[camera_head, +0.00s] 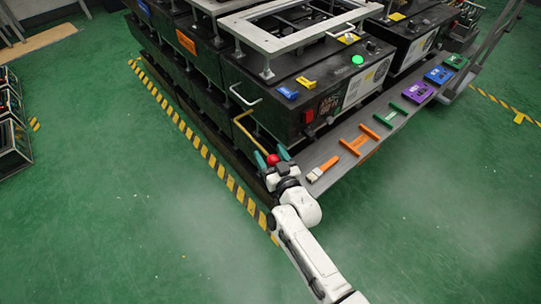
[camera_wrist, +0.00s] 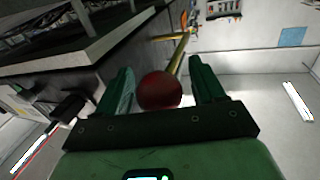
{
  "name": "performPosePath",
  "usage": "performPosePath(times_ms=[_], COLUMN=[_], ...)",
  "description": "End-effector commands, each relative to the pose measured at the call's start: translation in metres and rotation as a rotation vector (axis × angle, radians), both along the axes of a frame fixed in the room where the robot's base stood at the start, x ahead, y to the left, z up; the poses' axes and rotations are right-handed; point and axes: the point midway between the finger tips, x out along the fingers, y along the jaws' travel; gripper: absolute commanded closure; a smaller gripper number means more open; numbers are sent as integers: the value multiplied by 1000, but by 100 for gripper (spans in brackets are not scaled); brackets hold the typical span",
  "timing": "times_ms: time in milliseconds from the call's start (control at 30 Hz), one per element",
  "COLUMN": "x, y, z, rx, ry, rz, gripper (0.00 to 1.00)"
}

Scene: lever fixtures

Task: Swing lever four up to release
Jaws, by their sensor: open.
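A lever with a yellow rod (camera_head: 250,135) and a red ball knob (camera_head: 272,159) stands at the near corner of the dark machine. My gripper (camera_head: 272,155) is at the knob, with one green finger on each side. In the wrist view my gripper (camera_wrist: 158,70) is open, and the red knob (camera_wrist: 160,92) sits between the fingers near the palm. A gap shows on the right side of the knob; on the left I cannot tell whether it touches. The yellow rod (camera_wrist: 180,55) runs away from the knob. No lever number is readable.
The dark machine (camera_head: 270,105) with a pale top frame stands behind my gripper. A grey shelf (camera_head: 345,138) to the right holds a brush (camera_head: 322,170), orange and green tools and coloured cases. Green floor beside the striped yellow line (camera_head: 205,150) is clear.

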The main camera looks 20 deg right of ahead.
Motion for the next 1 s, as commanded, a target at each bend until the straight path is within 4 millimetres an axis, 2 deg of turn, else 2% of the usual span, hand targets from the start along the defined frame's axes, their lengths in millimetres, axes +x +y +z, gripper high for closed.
performPosePath(times_ms=[67,733,1000], x=[0,0,0], y=[0,0,-1], z=[0,0,2], rx=[0,0,-1], ry=[0,0,4], rz=[0,0,0], gripper=[35,99,100])
